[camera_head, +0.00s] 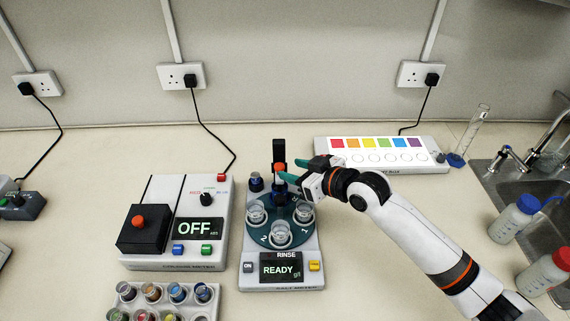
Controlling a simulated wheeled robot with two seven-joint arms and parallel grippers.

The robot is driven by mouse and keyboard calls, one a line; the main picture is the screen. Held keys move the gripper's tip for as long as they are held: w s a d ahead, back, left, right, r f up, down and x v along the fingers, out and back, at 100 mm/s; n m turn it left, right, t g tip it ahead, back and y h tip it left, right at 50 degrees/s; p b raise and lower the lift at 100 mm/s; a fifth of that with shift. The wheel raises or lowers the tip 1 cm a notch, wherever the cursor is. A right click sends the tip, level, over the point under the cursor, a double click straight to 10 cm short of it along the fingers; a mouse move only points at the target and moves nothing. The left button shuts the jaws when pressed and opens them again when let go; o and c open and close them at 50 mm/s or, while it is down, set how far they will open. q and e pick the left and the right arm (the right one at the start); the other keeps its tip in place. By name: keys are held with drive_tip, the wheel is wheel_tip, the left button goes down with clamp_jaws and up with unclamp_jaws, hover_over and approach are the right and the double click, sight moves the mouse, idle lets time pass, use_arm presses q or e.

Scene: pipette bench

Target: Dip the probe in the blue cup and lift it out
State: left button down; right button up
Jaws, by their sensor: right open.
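The meter with the round teal turntable (262,236) stands in the middle of the bench, its screen reading READY. Several clear cups sit on it, such as the front one (280,234). A black upright post (279,151) rises at its back, with a small red-topped part in front of it that may be the probe (280,168). My right gripper (291,171), with teal fingertips, reaches in from the right beside that part. Its jaws are open; I cannot tell whether they touch it. Blue-looking cups (178,291) stand in the tray (214,312) at the lower left. My left gripper is out of view.
A box meter (156,262) reading OFF stands left of the turntable meter. A light box (326,151) with coloured squares lies at the back right. A glass cylinder (474,130), a sink (493,175) and bottles (514,219) are at right.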

sight(280, 166)
drive_tip(key=shift+x, duration=1.9)
drive_tip(key=shift+c, duration=0.3)
clamp_jaws()
